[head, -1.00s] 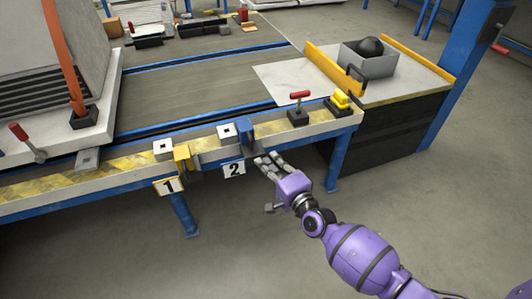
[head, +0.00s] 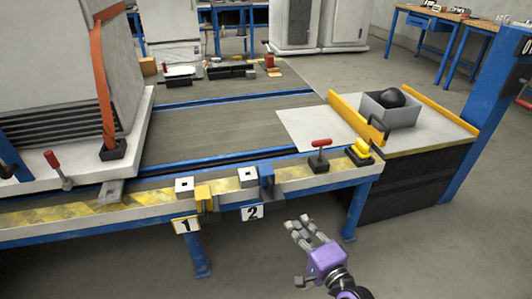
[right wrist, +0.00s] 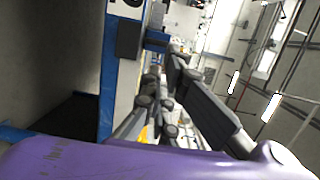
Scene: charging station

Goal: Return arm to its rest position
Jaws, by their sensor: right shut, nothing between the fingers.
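My right arm comes in from the bottom right of the head view, with a purple wrist. Its right gripper (head: 298,221) is shut and empty. It hangs in free air in front of the conveyor table (head: 330,184), below and to the right of the number 2 plate (head: 252,213), apart from the table. The grey fingers of the right gripper (right wrist: 160,95) also show in the right wrist view, past the purple wrist housing. My left gripper is not in view.
Along the table edge are a yellow bracket (head: 204,198), a blue bracket (head: 266,181), a red-handled lever (head: 320,153) and a yellow button block (head: 360,152). A grey bin (head: 390,110) stands on the side table. The floor (head: 440,250) at the right is clear.

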